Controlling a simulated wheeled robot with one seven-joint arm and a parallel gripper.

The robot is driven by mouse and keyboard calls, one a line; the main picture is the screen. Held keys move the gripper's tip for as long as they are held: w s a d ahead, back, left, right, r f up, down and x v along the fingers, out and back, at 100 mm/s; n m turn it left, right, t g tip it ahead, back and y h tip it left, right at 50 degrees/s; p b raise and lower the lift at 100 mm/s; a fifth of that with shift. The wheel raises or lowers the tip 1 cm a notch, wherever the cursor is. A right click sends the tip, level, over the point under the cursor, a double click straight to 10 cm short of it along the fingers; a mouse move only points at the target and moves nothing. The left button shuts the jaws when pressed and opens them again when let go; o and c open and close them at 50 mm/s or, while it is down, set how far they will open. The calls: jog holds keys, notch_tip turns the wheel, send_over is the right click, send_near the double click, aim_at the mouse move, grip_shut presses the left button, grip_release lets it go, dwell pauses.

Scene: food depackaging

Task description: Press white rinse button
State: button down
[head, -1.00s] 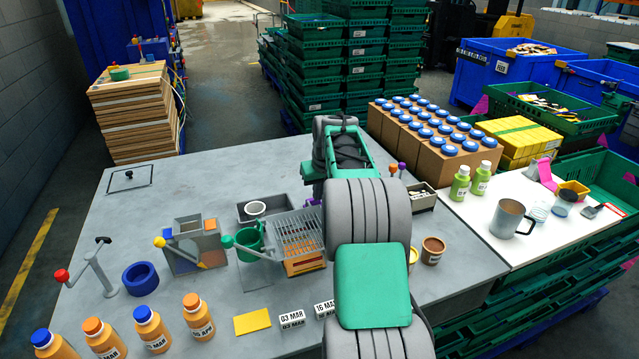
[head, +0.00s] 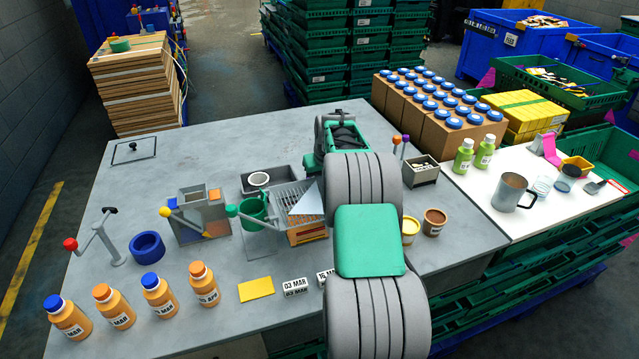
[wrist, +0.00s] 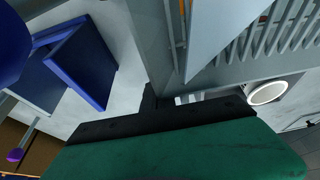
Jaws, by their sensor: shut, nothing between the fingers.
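I cannot pick out the white rinse button with certainty. In the wrist view, small white pieces (wrist: 190,98) show just beside my gripper (wrist: 150,92), partly hidden by its dark body. My gripper's fingers look shut, with nothing held, beside the grey slatted rack unit. In the head view my arm hides the gripper. The slatted rack (head: 287,197) stands left of my arm, with a pale grey triangular plate (head: 308,203) over its right part. A white round ring (head: 259,180) sits in a grey tray behind the rack; it also shows in the wrist view (wrist: 268,92).
A green cup (head: 254,212) and a grey box (head: 200,215) stand left of the rack. Orange bottles (head: 158,297) line the table's front. A small bin (head: 421,172) and two jars (head: 434,222) lie right of my arm.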

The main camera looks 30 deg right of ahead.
jog(key=shift+s+a+f, duration=0.1)
jog(key=shift+s+f, duration=0.05)
jog(key=shift+f, duration=0.45)
jog(key=shift+s+f, duration=0.1)
jog(key=shift+f, duration=0.05)
notch_tip(320, 180, up, 4)
jog(key=shift+f+p, duration=0.1)
jog(key=shift+p, duration=1)
jog(key=d+b+v, duration=0.1)
jog(key=b+v, duration=0.1)
jog(key=v, duration=0.9)
jog(key=shift+w+a+r, duration=0.2)
jog(key=shift+w+a, duration=0.05)
jog(key=shift+a, duration=0.2)
jog(key=shift+w+d, duration=0.1)
dwell(1.6)
jog(key=w+t+y+p, duration=0.1)
jog(key=w+d+f+m+t+y+p, duration=0.1)
jog(key=t+p, duration=0.1)
jog(key=w+f+t+y+p, duration=0.1)
jog(key=y, duration=0.1)
jog(key=shift+w+d+f+m+t, duration=0.1)
jog(key=shift+w+d+m+t, duration=0.1)
jog(key=shift+m+t, duration=0.2)
